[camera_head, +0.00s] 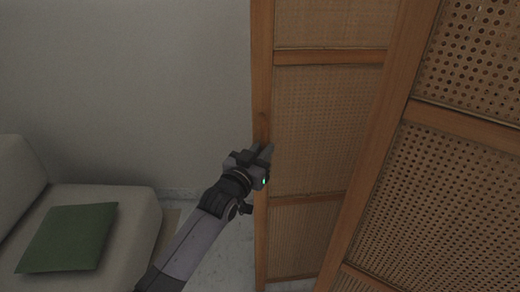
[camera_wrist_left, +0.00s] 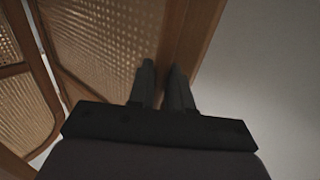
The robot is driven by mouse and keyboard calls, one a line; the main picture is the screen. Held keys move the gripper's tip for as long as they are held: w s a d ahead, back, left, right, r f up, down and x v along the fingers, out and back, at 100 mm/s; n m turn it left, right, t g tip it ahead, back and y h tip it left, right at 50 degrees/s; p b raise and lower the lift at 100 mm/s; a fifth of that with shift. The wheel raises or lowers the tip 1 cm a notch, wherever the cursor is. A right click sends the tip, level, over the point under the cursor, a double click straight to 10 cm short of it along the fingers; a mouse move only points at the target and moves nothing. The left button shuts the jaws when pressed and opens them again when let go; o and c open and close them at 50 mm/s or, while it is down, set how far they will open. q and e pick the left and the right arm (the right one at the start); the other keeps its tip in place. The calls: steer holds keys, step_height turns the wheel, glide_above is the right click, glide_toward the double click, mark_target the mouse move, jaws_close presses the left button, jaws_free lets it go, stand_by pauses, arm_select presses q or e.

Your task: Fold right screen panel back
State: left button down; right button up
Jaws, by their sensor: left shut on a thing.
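A folding screen with wooden frames and woven cane infill fills the right half of the head view. Its farther panel (camera_head: 320,125) stands upright, and its nearer panel (camera_head: 465,190) is at the right, set at an angle to it. My left gripper (camera_head: 264,153) is at the outer left post of the farther panel, around mid-height. In the left wrist view the two fingers (camera_wrist_left: 163,88) are close together on the wooden post (camera_wrist_left: 188,40), shut on it. The exact contact is partly hidden by the fingers. My right gripper is not in view.
A light sofa (camera_head: 135,205) with a green cushion (camera_head: 68,238) stands at the lower left. A plain wall (camera_head: 130,80) is behind. A strip of pale floor (camera_head: 222,255) shows between the sofa and the screen.

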arm_select(q)
steer(key=shift+s+d+r, duration=0.15)
steer(key=shift+d, duration=0.25)
steer(key=c, duration=1.2)
jaws_free()
steer(key=shift+d, duration=0.1)
steer(key=shift+o, duration=0.2)
steer(key=v, duration=0.7)
